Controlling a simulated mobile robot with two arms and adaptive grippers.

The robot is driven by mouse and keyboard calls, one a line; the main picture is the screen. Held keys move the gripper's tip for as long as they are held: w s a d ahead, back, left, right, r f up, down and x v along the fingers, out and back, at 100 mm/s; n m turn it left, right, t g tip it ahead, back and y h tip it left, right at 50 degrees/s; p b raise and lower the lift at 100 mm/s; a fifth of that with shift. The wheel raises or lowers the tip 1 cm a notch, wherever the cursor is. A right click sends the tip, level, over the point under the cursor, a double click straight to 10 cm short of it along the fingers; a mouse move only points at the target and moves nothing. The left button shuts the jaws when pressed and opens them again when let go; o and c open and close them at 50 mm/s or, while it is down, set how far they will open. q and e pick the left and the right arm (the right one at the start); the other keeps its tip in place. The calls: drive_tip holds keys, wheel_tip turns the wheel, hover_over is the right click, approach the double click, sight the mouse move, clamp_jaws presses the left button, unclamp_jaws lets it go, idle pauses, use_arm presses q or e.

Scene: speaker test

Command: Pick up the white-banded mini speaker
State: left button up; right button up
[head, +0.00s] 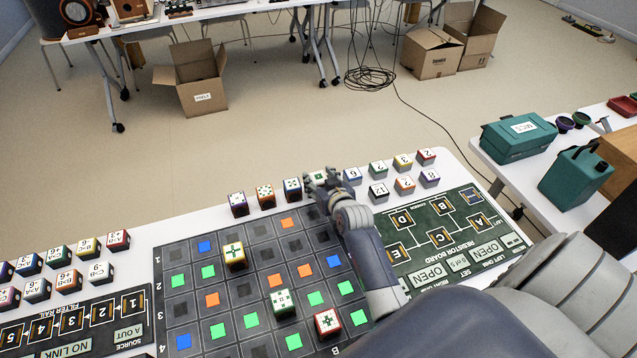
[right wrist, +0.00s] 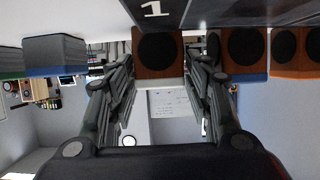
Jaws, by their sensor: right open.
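In the right wrist view, which looks upside down, a brown mini speaker with a black round front (right wrist: 157,52) and a white band shows between the fingers of my right gripper (right wrist: 160,85). The fingers are spread, one to each side of it, and it is not gripped. In the head view the speaker (head: 318,176) is in the back row of the table, largely covered by my right gripper (head: 321,184), which reaches it from the near side. Whether a finger touches it I cannot tell. My left gripper is not in view.
A blue-banded speaker (head: 292,188) and an orange-banded one (head: 265,196) stand close on the left, a blue-edged one (head: 352,176) on the right. Several cubes stand on the dark grid board (head: 245,292). A teal case (head: 517,137) is on the right table.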

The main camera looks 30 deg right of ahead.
drive_tip(key=shift+w+d+f, duration=0.15)
drive_tip(key=shift+w+f, duration=0.05)
drive_tip(key=shift+w, duration=0.35)
drive_tip(key=shift+c, duration=0.3)
drive_tip(key=c, duration=0.8)
